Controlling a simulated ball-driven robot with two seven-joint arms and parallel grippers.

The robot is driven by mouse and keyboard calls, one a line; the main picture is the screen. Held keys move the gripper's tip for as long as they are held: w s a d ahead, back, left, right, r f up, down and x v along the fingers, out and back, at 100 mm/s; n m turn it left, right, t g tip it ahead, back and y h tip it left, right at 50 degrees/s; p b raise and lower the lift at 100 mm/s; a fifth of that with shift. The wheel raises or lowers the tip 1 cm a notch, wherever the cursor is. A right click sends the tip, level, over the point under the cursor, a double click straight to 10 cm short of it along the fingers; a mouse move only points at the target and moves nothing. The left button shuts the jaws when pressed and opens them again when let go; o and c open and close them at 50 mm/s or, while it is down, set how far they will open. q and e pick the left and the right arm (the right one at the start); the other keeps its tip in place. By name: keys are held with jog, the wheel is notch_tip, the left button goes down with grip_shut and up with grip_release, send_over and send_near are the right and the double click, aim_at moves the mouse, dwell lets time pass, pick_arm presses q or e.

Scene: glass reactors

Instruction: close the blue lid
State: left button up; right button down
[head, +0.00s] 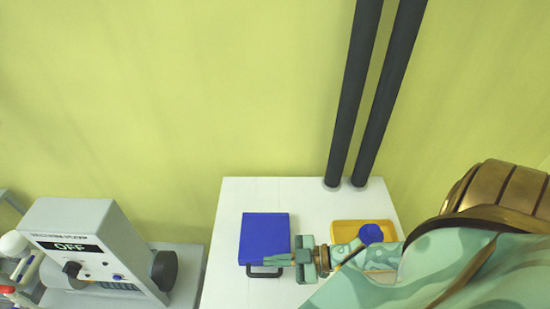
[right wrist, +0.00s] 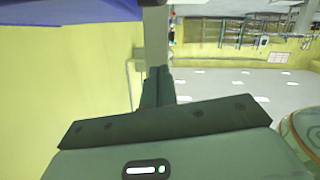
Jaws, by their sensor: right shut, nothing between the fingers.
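The blue lid (head: 264,237) shows as a flat square panel on the white table in the head view, with a dark handle (head: 264,273) at its near edge. I cannot tell whether it lies fully down. My right gripper (head: 272,260) comes in from the right, shut and empty, with its fingertips at the lid's near right corner, close to the handle. Whether they touch is unclear. In the right wrist view the shut fingers (right wrist: 157,85) point up the picture and the blue lid (right wrist: 65,12) fills the top left. My left gripper is not in view.
A yellow tray (head: 343,226) stands on the white table (head: 305,195), partly hidden by my right arm. A grey device (head: 85,225) reading OFF stands at the left.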

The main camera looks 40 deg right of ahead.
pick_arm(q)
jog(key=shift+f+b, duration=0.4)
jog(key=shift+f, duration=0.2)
pick_arm(e)
jog(key=shift+s+a+f, duration=0.1)
jog(key=shift+s+f, duration=0.05)
jog(key=shift+f, duration=0.4)
jog(key=shift+s+a+f, duration=0.1)
jog(key=shift+s+f, duration=0.05)
jog(key=shift+f, duration=0.4)
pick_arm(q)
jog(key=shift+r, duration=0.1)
pick_arm(e)
jog(key=shift+r, duration=0.1)
